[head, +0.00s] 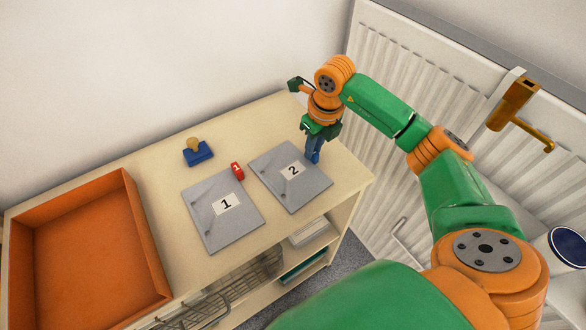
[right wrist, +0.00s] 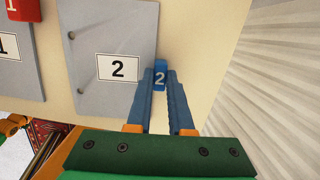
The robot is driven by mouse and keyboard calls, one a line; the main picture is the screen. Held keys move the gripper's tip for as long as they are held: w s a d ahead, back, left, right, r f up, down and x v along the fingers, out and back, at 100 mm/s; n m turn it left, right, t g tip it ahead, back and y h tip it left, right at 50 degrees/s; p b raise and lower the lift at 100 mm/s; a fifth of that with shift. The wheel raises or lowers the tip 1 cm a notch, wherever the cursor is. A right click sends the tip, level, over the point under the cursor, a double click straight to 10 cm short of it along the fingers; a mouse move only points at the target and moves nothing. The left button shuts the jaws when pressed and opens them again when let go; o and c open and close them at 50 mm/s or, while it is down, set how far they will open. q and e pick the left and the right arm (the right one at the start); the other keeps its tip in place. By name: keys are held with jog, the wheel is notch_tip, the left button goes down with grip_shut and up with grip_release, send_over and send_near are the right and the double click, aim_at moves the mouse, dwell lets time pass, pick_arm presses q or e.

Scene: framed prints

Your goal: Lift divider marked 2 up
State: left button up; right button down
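Grey panel 2 (head: 278,187), with a white label reading 2, lies flat on the cabinet top; it also shows in the right wrist view (right wrist: 95,45). A small blue block marked 2 (right wrist: 160,77) is beside its right edge. My right gripper (head: 314,157) points down there, its blue fingertips (right wrist: 162,75) on either side of the block. I see no clear gap between fingers and block, but cannot tell whether they grip it. The fingers hide most of the block in the head view. My left gripper is not in view.
Grey panel 1 (head: 233,225) lies to the left, with a red block marked 1 (head: 237,171) beside it. A blue stamp-like object with a tan knob (head: 197,152) and an orange tray (head: 140,235) are farther left.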

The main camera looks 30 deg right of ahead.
jog(key=shift+r, duration=0.15)
jog(key=shift+w+r, duration=0.1)
jog(key=shift+r, duration=0.25)
jog(key=r, duration=0.2)
jog(key=a+r+b, duration=0.1)
jog(key=shift+s+r, duration=0.3)
jog(key=shift+s, duration=0.1)
notch_tip(320, 180, up, 5)
send_over(307, 175)
jog(key=s+a+r+p, duration=0.1)
jog(key=s+a+r, duration=0.2)
jog(key=s+a, duration=0.3)
jog(key=shift+s+a+r, duration=0.15)
jog(key=shift+r, duration=0.05)
jog(key=shift+r, duration=0.15)
notch_tip(307, 175, up, 6)
jog(key=p, duration=0.5)
